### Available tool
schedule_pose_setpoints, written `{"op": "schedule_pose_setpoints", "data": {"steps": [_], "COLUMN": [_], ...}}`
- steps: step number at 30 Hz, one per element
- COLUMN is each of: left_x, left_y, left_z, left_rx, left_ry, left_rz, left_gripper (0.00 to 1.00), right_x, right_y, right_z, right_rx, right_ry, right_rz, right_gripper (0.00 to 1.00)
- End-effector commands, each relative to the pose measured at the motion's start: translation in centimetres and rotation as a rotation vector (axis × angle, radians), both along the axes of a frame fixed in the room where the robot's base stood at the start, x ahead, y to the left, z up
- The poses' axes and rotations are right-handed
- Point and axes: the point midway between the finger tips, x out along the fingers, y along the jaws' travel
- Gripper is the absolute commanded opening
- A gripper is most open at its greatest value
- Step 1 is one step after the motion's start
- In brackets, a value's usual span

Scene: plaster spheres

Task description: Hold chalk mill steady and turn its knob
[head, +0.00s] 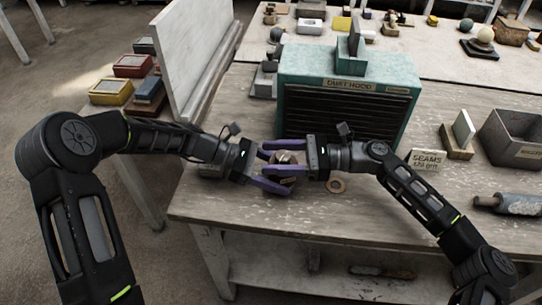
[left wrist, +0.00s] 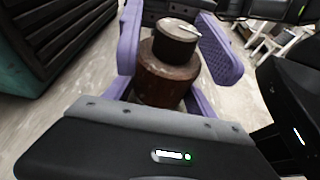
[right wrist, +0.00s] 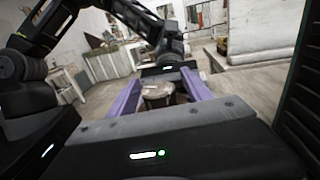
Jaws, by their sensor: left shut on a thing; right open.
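The chalk mill (left wrist: 163,82) is a reddish-brown round body with a darker round knob (left wrist: 176,44) and a small pale crank-like piece on top. It stands upright near the table's front edge. My left gripper (head: 274,172) is shut on the mill's body from the left. My right gripper (head: 284,157) comes in from the right, higher up, its open fingers on either side of the knob. In the right wrist view the knob (right wrist: 157,92) shows between the purple fingers. Contact of these fingers with the knob cannot be made out. The fingers hide much of the mill in the head view.
A green dust hood (head: 345,92) stands close behind the grippers. A small sign (head: 425,164), a grey bin (head: 512,138) and a grey roller (head: 518,204) are on the right. An upright pale board (head: 195,60) stands at the left.

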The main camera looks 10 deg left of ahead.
Motion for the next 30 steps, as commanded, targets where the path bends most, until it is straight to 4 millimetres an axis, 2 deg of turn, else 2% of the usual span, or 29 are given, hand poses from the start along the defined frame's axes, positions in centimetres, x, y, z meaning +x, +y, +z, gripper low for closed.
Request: {"op": "schedule_pose_setpoints", "data": {"steps": [4,12,30], "left_x": [0.01,0.01,-0.01], "left_y": [-0.03,-0.03,-0.04], "left_z": [0.07,0.06,0.07], "left_rx": [-0.001,-0.001,-0.001], "left_ry": [-0.001,-0.001,-0.001], "left_rz": [0.0,0.0,-0.001], "left_gripper": [0.29,0.29,0.29], "right_x": [-0.14,-0.14,-0.1], "right_y": [0.79,0.83,0.79], "right_z": [0.06,0.05,0.03], "right_rx": [0.001,0.0,0.0], "right_ry": [-0.001,-0.001,-0.001], "right_rz": [0.0,0.0,-0.001], "right_gripper": [0.58,0.56,0.07]}}
